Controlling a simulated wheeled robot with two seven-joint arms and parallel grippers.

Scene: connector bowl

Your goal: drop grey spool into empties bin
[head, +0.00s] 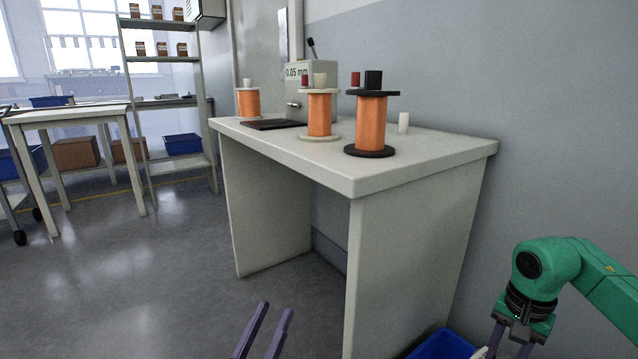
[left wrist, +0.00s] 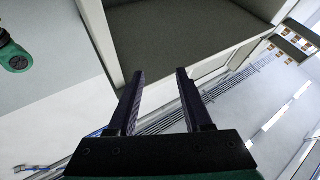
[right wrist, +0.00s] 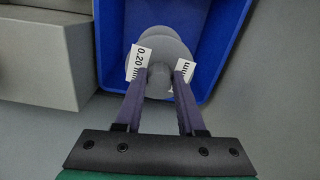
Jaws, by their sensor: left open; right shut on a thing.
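The grey spool (right wrist: 165,40) with white labels, one reading 0.20 mm, shows in the right wrist view. My right gripper (right wrist: 160,78) is shut on it, its fingers pinching the spool's near end. The blue bin (right wrist: 222,48) lies behind the spool in that view, and the spool appears over its opening; I cannot tell the height. In the head view the bin (head: 443,346) shows at the bottom edge, beside the workbench, with my right gripper at its right. My left gripper (head: 277,310) is open and empty in front of the workbench; it also shows in the left wrist view (left wrist: 160,75).
A shelf rack (head: 165,60) and another table (head: 70,115) stand at left. The floor between is clear.

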